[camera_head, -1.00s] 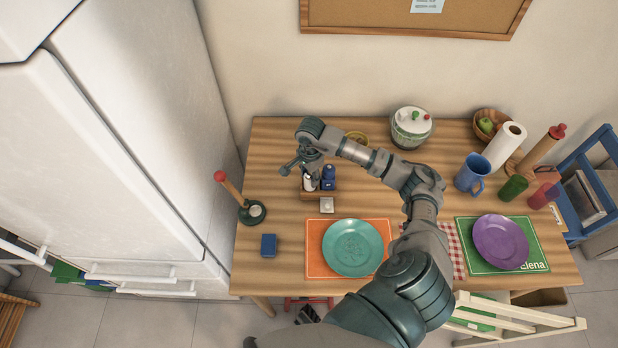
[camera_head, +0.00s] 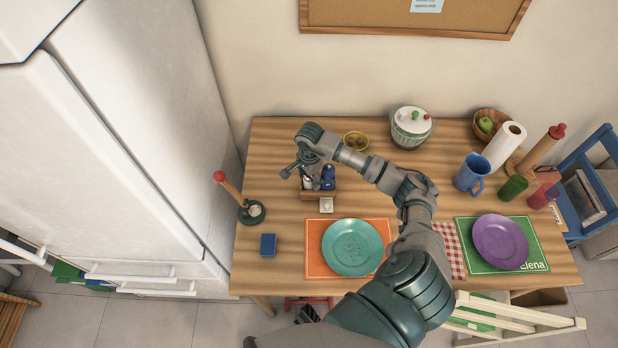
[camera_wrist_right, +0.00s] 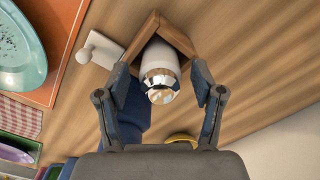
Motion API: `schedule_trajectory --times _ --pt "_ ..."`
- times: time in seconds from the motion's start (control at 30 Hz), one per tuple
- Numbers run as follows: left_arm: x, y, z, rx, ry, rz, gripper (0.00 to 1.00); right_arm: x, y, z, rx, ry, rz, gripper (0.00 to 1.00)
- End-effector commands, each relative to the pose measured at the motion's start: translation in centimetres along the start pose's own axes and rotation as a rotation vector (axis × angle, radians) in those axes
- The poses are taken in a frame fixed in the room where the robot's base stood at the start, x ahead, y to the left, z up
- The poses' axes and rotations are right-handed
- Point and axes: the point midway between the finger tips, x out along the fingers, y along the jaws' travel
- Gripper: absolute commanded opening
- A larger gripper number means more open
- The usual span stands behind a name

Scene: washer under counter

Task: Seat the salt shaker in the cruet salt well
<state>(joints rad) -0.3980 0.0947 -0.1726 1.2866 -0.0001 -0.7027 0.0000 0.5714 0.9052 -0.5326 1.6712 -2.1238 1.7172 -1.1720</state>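The salt shaker (camera_wrist_right: 160,72), white with a shiny metal cap, stands in a compartment of the wooden cruet (camera_wrist_right: 177,35) in the right wrist view. In the head view the shaker (camera_head: 308,184) is partly covered by my right gripper (camera_head: 305,168). The right gripper (camera_wrist_right: 162,98) is open, with one finger on each side of the shaker's cap and a visible gap at each side. A dark blue container (camera_head: 328,177) stands beside the shaker in the cruet (camera_head: 318,196). How deep the shaker sits is hidden. My left gripper is out of view.
A blue block (camera_head: 268,245), a teal plate (camera_head: 352,247) and a plunger-like object (camera_head: 251,212) are nearby. A yellow bowl (camera_head: 356,140) is behind my right forearm. The left tabletop is mostly clear.

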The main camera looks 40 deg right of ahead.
Motion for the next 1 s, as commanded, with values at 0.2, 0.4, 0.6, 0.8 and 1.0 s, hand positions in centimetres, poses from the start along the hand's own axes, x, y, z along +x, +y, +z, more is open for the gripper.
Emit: schedule_trajectory --times 0.2,0.4,0.6,0.8,1.0 --pt "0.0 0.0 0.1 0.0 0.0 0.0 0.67 -0.3 0.0 0.0 0.0 0.0 -0.001 0.67" --pt "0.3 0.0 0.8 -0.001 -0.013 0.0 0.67 -3.6 -0.1 -0.1 0.0 0.003 -0.005 0.67" --pt "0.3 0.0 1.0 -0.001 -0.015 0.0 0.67 -8.2 -0.1 0.0 -0.001 0.002 -0.004 0.67" --pt "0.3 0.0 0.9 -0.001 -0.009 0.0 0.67 -11.3 -0.1 0.0 0.0 0.001 -0.003 0.67" --pt "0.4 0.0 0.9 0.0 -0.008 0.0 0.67 -12.2 0.0 0.0 0.0 0.0 0.0 0.67"
